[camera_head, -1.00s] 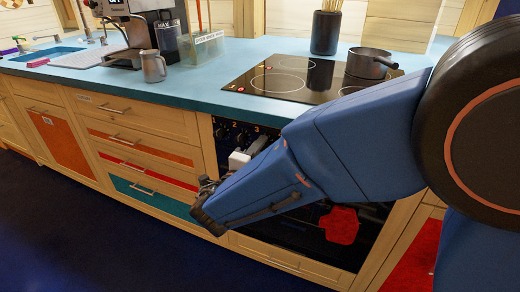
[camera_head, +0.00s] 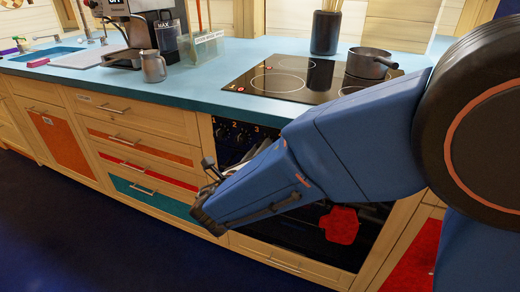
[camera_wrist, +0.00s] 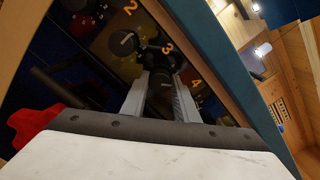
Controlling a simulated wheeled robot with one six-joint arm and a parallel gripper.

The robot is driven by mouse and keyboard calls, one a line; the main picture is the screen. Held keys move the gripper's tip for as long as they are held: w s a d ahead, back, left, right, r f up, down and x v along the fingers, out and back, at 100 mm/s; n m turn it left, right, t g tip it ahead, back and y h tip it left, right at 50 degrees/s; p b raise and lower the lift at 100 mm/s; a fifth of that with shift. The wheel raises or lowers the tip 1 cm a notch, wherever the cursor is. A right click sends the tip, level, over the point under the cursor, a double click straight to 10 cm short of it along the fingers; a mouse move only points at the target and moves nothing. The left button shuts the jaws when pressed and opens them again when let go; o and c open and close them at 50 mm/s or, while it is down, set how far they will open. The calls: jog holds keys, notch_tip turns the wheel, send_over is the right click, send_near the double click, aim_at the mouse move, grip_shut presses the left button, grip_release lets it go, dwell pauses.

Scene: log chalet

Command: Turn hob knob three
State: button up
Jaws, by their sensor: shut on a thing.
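The oven's dark control panel (camera_wrist: 95,48) carries a row of black knobs with orange numbers. In the wrist view, knob three (camera_wrist: 160,88) is below the orange 3, between the two grey fingers of my gripper (camera_wrist: 160,76). The fingers are shut on it, one on each side, and hide its edges. Knob two (camera_wrist: 123,42) is up and left, clear of the fingers. Knob four's place is mostly hidden by the right finger.
A black glass hob (camera_head: 285,78) with a dark saucepan (camera_head: 368,62) on its right is set in the blue worktop (camera_head: 215,92). A red cloth (camera_head: 341,224) hangs at the oven front. Drawers are on the left. The floor (camera_head: 90,235) in front is clear.

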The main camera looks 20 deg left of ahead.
jog(key=m, duration=2.5)
jog(key=shift+f+m, duration=0.1)
jog(key=shift+m, duration=0.2)
dwell(0.4)
jog(key=o, duration=1.1)
jog(key=shift+c, duration=0.2)
jog(key=shift+s, duration=0.1)
jog(key=s+a, duration=0.1)
jog(key=s, duration=1.6)
jog(key=shift+s+a, duration=0.15)
